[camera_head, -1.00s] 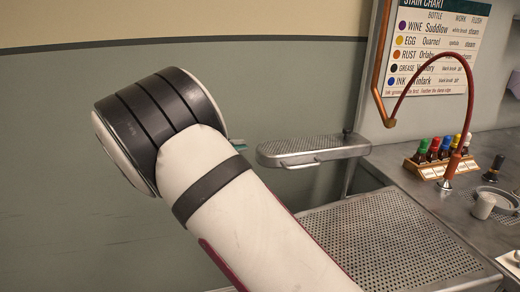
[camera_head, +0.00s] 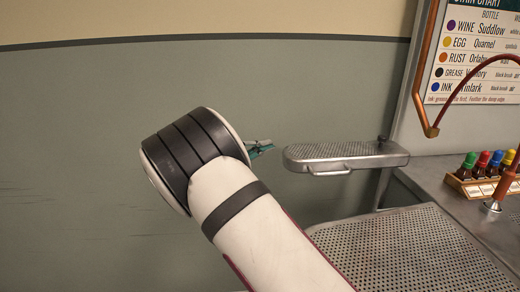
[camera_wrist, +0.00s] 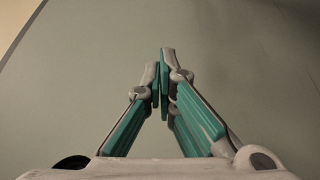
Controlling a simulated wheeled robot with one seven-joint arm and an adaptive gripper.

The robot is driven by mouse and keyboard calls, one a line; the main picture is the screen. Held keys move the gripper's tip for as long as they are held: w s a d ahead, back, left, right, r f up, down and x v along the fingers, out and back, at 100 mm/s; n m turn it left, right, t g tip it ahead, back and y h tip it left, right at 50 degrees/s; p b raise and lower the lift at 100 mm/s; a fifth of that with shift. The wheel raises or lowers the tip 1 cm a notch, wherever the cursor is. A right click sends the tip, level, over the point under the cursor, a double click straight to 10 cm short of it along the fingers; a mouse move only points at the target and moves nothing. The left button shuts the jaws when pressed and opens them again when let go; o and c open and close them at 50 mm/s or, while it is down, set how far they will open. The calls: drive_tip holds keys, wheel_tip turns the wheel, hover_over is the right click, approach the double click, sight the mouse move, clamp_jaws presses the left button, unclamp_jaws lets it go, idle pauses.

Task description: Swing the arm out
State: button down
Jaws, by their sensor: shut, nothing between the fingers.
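My gripper (camera_wrist: 161,75) is shut and empty in the wrist view, its grey and teal fingers meeting, with only plain wall behind them. In the head view a small part of my gripper (camera_head: 262,147) shows past the black-banded joint of my arm, just left of a perforated metal arm (camera_head: 345,152). This is a narrow, rounded steel board with a handle on its front edge. I cannot tell whether my gripper touches it. Part of my gripper is hidden behind my own arm.
A perforated steel table (camera_head: 420,245) lies at lower right, partly behind my arm. A counter (camera_head: 440,172) holds a rack of coloured bottles (camera_head: 484,178). A red hose (camera_head: 475,85) arches before the stain chart (camera_head: 482,50). The green-grey wall (camera_head: 70,130) at left is bare.

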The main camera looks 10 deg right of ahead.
drive_tip(key=shift+s+d+b, duration=0.1)
drive_tip(key=shift+s+d, duration=0.1)
drive_tip(key=shift+d, duration=0.75)
drive_tip(key=shift+s+d+b, duration=0.1)
drive_tip(key=shift+s+d, duration=0.15)
drive_tip(key=shift+d, duration=0.7)
drive_tip(key=shift+s+d+b, duration=0.1)
drive_tip(key=shift+s+d, duration=0.1)
drive_tip(key=shift+d, duration=0.75)
